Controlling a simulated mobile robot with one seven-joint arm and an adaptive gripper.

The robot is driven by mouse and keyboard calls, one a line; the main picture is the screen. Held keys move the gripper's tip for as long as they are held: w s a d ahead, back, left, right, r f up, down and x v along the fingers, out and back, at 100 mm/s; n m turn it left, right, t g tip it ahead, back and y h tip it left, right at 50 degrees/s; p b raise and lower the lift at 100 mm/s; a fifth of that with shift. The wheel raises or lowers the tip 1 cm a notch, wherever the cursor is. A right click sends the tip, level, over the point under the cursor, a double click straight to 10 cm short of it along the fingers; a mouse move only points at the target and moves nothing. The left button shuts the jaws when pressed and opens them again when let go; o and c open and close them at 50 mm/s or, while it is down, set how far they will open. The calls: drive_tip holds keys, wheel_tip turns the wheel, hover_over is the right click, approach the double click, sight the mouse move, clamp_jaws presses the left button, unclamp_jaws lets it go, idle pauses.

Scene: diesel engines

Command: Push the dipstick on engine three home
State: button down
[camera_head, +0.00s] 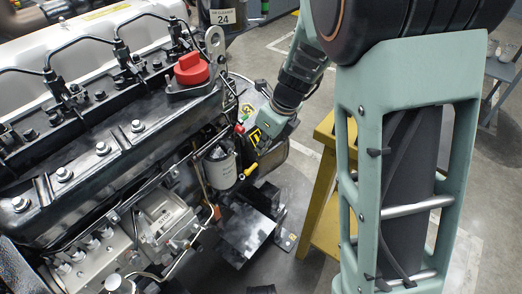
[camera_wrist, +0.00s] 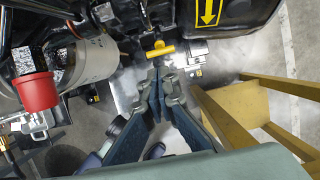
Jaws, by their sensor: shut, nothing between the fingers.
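The dipstick's yellow T-shaped handle (camera_wrist: 160,49) is at the upper middle of the wrist view, just beyond my fingertips. In the head view the yellow handle (camera_head: 250,171) sits low beside the engine (camera_head: 100,150), right of the white filter canister. My gripper (camera_wrist: 160,80) is shut and empty, its fingertips together and pointing toward the handle. A small gap seems to lie between them in the picture, but I cannot tell the true distance. In the head view my fingers cannot be made out. How far the dipstick sits in its tube is not clear.
A red cap (camera_wrist: 36,92) and the white canister (camera_wrist: 90,62) are at the left in the wrist view. A black box with a yellow arrow label (camera_wrist: 208,10) is above. A yellow stand (camera_head: 322,185) is close on the right. Bare floor shows beyond it.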

sight(250, 168)
drive_tip(key=b+x, duration=0.4)
drive_tip(key=x, duration=0.6)
drive_tip(key=shift+f, duration=0.35)
drive_tip(key=shift+a+f, duration=0.1)
drive_tip(key=shift+f, duration=0.05)
drive_tip(key=shift+w+x, duration=0.2)
drive_tip(key=shift+x, duration=1.1)
drive_tip(key=shift+a, duration=0.2)
